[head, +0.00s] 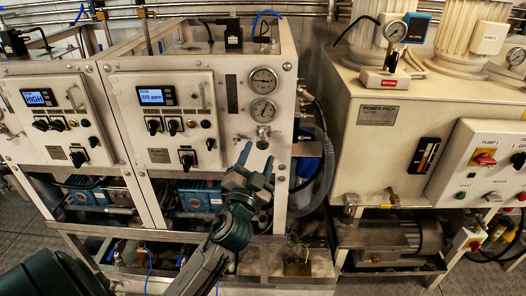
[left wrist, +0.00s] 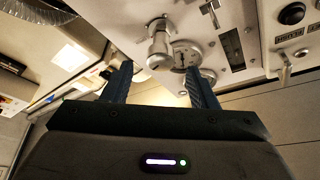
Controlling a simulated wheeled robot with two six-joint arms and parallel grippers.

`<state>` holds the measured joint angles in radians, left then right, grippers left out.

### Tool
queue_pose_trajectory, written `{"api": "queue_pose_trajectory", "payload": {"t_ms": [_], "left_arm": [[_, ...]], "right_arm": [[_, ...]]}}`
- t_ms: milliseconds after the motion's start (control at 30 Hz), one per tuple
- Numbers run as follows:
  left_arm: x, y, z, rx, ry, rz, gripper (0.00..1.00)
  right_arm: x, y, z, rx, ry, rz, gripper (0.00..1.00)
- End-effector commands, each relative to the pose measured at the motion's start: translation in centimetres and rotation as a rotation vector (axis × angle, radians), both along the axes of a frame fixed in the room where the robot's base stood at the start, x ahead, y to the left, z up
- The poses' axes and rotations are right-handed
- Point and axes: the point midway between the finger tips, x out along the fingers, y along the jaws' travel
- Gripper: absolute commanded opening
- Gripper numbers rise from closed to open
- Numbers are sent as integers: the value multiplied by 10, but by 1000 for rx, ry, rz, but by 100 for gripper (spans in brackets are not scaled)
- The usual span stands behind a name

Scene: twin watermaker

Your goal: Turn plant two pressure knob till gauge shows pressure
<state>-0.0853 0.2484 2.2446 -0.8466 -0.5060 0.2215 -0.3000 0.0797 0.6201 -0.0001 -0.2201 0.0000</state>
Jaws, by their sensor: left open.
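The plant two cabinet (head: 215,95) is the right one of two white cabinets in the head view. Its panel carries an upper gauge (head: 263,80) and a lower gauge (head: 263,110); their needles are too small to read. The metal pressure knob (head: 263,138) sits just below the lower gauge. My left gripper (head: 257,160) is open just below and in front of the knob. In the left wrist view the knob (left wrist: 160,48) shows beyond and between the blue fingertips of the left gripper (left wrist: 165,75), apparently apart from them. My right gripper is out of view.
The left cabinet (head: 50,115) has a display reading HIGH. A blue-grey hose (head: 322,170) curves down beside plant two's right side. The power pack (head: 385,140) stands to the right, with a pump box (head: 485,165). A low frame rail (head: 285,284) runs in front.

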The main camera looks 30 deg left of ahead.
Motion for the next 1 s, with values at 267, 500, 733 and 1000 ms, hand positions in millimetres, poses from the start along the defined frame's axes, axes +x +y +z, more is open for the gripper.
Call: {"api": "queue_pose_trajectory", "payload": {"t_ms": [267,500,733,1000], "left_arm": [[-36,-11,-14,0,1,-1,53],[-40,-12,-13,0,0,0,53],[-40,-12,-13,0,0,0,53],[-33,-11,-30,-9,33,-4,53]], "right_arm": [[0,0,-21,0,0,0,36],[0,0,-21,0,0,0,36],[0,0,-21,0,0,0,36],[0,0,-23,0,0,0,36]]}}
